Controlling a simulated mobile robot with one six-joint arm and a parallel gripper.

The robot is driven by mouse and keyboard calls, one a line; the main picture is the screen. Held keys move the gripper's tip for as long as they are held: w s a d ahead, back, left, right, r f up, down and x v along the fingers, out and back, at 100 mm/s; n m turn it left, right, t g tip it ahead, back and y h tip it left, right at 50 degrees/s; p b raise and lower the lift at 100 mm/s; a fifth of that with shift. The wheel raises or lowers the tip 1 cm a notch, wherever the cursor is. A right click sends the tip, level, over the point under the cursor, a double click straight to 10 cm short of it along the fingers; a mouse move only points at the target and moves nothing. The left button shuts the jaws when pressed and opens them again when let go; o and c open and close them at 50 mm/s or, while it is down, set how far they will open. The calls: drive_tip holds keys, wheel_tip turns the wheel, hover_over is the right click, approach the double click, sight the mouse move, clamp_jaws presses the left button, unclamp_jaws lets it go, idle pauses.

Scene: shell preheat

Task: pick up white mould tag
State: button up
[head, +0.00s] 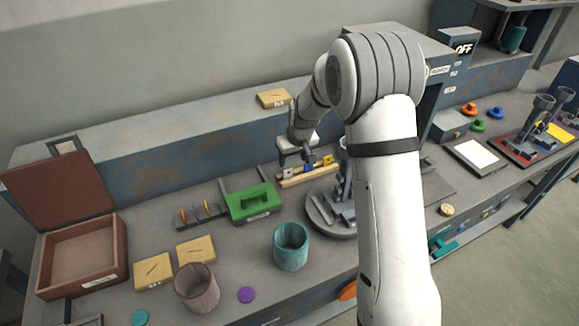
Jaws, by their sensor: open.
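A low pale wooden rack (309,178) stands on the bench in the middle of the head view and holds small tags. A whitish tag (287,174) is at its left end, with a blue tag (308,169) in the middle and a yellow one (328,160) at the right. The whitish tag is small, and its lettering cannot be read. My gripper (297,162) is open and points down just above and behind the left half of the rack. Its fingers partly cover the tags' upper area. I cannot tell whether it touches any tag.
A green box (252,204) stands left of the rack, and a teal cup (291,247) in front. A grey round stand (327,213) is close by on the right, partly behind my arm. A raised grey ledge (150,180) runs behind the rack. A brown open box (122,262) is at far left.

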sight(289, 170)
drive_tip(key=shift+a+p+x, duration=0.15)
drive_tip(key=shift+p+x, duration=0.4)
drive_tip(key=shift+x, duration=1.35)
drive_tip(key=shift+a+p+x, duration=0.15)
drive_tip(key=shift+p+x, duration=0.35)
drive_tip(key=shift+x, duration=1.4)
drive_tip(key=shift+s, duration=0.15)
drive_tip(key=shift+c, duration=0.4)
drive_tip(key=c, duration=1)
drive_tip(key=shift+o, duration=0.2)
